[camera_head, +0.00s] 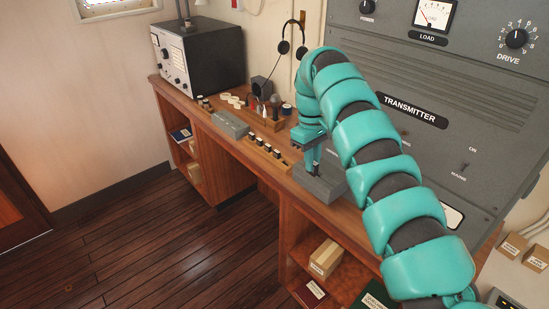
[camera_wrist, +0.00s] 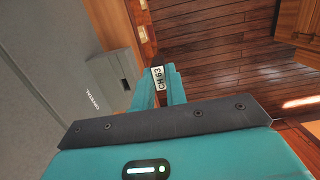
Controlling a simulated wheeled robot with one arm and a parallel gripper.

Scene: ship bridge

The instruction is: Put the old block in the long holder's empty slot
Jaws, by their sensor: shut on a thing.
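My gripper (camera_head: 310,160) is shut on a block with a white label reading "CH.63" (camera_wrist: 158,78), which sits between the teal fingertips. I take this to be the old block; in the head view it is mostly hidden by the fingers. The gripper is above the desk, close to a grey box marked "CRYSTAL" (camera_head: 322,186), whose dark opening (camera_wrist: 125,84) shows in the wrist view. The long wooden holder (camera_head: 285,161) lies left of the gripper with several dark, pale-labelled blocks standing in it. Its near end (camera_wrist: 147,50) shows a dark slot that looks empty.
The large grey transmitter panel (camera_head: 455,95) rises behind my arm. The desk's front edge is close to the holder, with open floor (camera_head: 190,245) beyond.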

